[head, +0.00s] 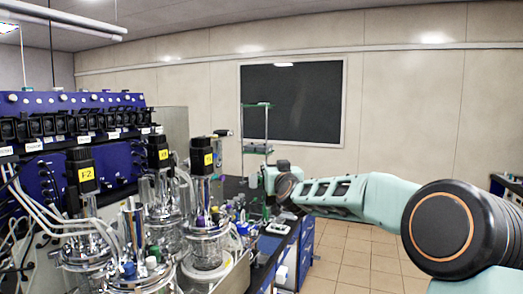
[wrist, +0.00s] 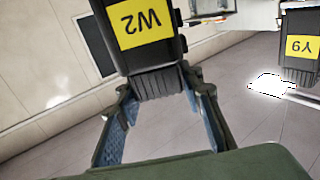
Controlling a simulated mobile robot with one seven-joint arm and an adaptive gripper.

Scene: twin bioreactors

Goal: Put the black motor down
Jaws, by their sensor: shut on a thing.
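My gripper (wrist: 158,84) is shut on a black motor (wrist: 165,62) with a yellow label that reads W2. The motor's ribbed end sits between the two fingertips in the wrist view, and its top is cut off by the frame. In the head view my gripper (head: 274,180) is at the far end of my arm, over the right part of the bench. I cannot make out the held motor there. What lies directly under the motor is not shown clearly.
Three labelled black motors (head: 80,160), (head: 158,145), (head: 202,146) stand on glass vessels at left. A front vessel (head: 130,222) has a bare metal top. Another motor (wrist: 301,20) shows at the wrist view's right. Small items crowd the bench; the floor (head: 350,255) is clear.

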